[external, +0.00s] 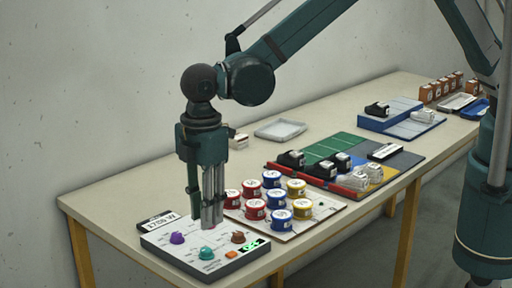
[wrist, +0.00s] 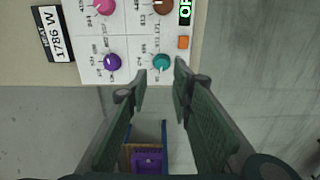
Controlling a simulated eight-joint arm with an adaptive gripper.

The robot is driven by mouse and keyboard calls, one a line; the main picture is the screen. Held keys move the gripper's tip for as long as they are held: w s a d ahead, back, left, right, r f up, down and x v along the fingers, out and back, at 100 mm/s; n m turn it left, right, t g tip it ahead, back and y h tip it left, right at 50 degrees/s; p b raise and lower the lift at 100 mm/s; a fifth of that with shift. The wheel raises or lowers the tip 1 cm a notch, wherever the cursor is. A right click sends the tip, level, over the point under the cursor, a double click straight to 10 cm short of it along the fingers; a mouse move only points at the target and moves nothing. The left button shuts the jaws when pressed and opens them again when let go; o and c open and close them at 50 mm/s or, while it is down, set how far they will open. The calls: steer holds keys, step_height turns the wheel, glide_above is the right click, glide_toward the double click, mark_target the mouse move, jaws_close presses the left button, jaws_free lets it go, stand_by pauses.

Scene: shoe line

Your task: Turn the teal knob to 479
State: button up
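The teal knob (external: 207,253) sits on a white control panel (external: 185,262) at the table's near left corner. In the wrist view the teal knob (wrist: 161,62) appears between and just beyond my fingertips. My gripper (external: 204,222) points down over the panel, behind the teal knob in the external view. Its two fingers (wrist: 160,76) are spread, with nothing between them. The small numbers around the knob are too blurred to read. A placard (wrist: 53,33) beside the panel reads 1786 W in the wrist view.
A purple knob (wrist: 112,62), a magenta knob (wrist: 105,6) and a brown knob (wrist: 163,6) share the panel with a green display (wrist: 186,12) and an orange button (wrist: 183,42). Several coloured round tins (external: 278,200) stand on a board close to the right.

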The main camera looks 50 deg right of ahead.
mark_target(206, 249)
steer(key=shift+s+a+f, duration=0.2)
steer(key=shift+s, duration=0.05)
steer(key=shift+f, duration=3.85)
steer(key=c, duration=0.6)
